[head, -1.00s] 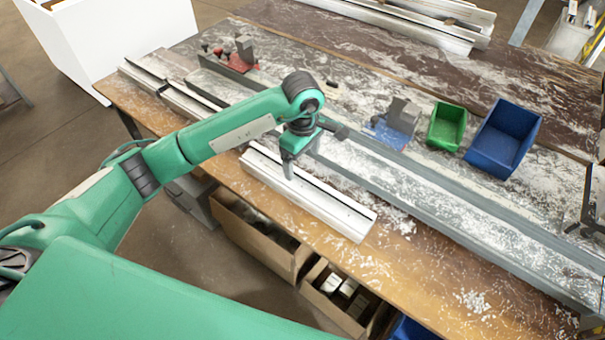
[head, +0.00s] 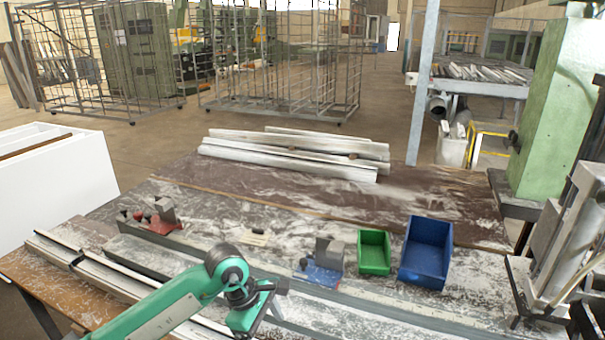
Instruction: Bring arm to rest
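My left arm comes in from the lower left, and its green gripper (head: 268,312) is over the front part of the bench, at the bottom edge of the head view. The fingers are largely cut off or hidden, so I cannot tell whether they are open or shut. A red-based clamp (head: 155,217) sits on the bench at left. A blue-based clamp (head: 323,264) sits right of my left gripper, apart from it. Pale profiles (head: 110,275) lie along the front left. My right gripper is not in view.
A green bin (head: 374,252) and a blue bin (head: 426,253) stand right of the blue clamp. Long profiles (head: 290,156) lie at the back of the bench. A green machine (head: 560,110) rises at right. The brown bench top (head: 400,195) is mostly clear behind the bins.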

